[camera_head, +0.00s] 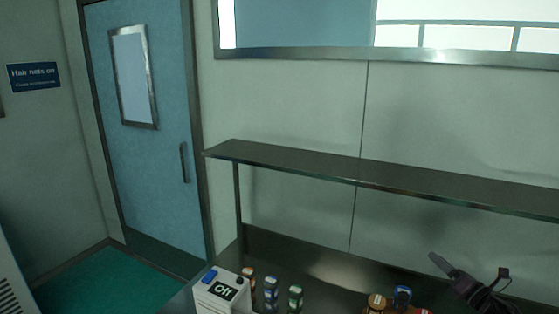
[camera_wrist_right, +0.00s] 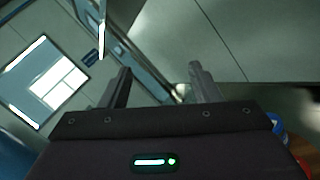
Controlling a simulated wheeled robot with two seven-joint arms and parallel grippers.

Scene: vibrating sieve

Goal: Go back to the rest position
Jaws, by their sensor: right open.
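My right gripper (camera_head: 468,264) is at the lower right of the head view, above the bench and below the shelf. Its two fingers stand wide apart with nothing between them. The right wrist view also shows the open, empty gripper (camera_wrist_right: 159,68), with the wall and the door side of the room beyond its fingers. My left gripper is in neither view.
A long dark shelf (camera_head: 350,177) runs above the bench. A white box reading "Off" (camera_head: 215,299) stands beside several small bottles (camera_head: 271,290). A brown jar (camera_head: 376,303) and a blue-capped container (camera_head: 402,295) stand left of my right gripper. A blue door (camera_head: 155,170) is at left.

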